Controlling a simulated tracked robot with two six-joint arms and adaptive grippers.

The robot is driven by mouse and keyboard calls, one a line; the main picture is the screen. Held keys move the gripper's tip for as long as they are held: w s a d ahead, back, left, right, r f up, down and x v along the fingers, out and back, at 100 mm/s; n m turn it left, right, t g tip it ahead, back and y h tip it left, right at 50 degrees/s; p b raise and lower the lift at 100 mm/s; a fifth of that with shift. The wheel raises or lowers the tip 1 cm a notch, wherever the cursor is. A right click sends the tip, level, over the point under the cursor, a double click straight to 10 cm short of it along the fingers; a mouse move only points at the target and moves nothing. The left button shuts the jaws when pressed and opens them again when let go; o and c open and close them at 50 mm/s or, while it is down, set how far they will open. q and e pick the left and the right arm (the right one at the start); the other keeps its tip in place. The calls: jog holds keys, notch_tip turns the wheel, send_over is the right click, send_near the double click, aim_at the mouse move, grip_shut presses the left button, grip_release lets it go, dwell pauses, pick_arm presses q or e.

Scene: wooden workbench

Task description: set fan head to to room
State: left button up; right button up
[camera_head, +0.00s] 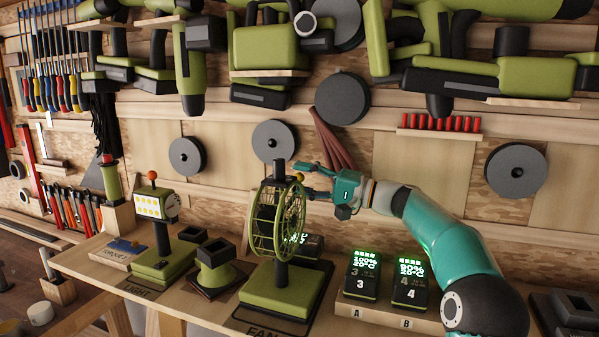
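The green caged fan head (277,222) stands on a post over a green base (281,289) on the bench, by a label reading FAN. The cage is turned so that I see it at a slant. My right gripper (308,180) comes in from the right, at the upper right rim of the fan head. Its fingers overlap the cage edge, and I cannot tell if they touch it or how far they are apart. My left gripper is out of view.
Left of the fan stand a lamp (157,207) and an empty green holder (216,262). Right of it, batteries (361,275) and (409,280) stand in slots A and B. Another lit display (309,242) shows behind the fan. Tools fill the wall behind.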

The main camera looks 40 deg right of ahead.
jog(key=shift+w+a+r, duration=0.1)
jog(key=shift+w+a, duration=0.25)
jog(key=shift+w, duration=0.25)
grip_shut()
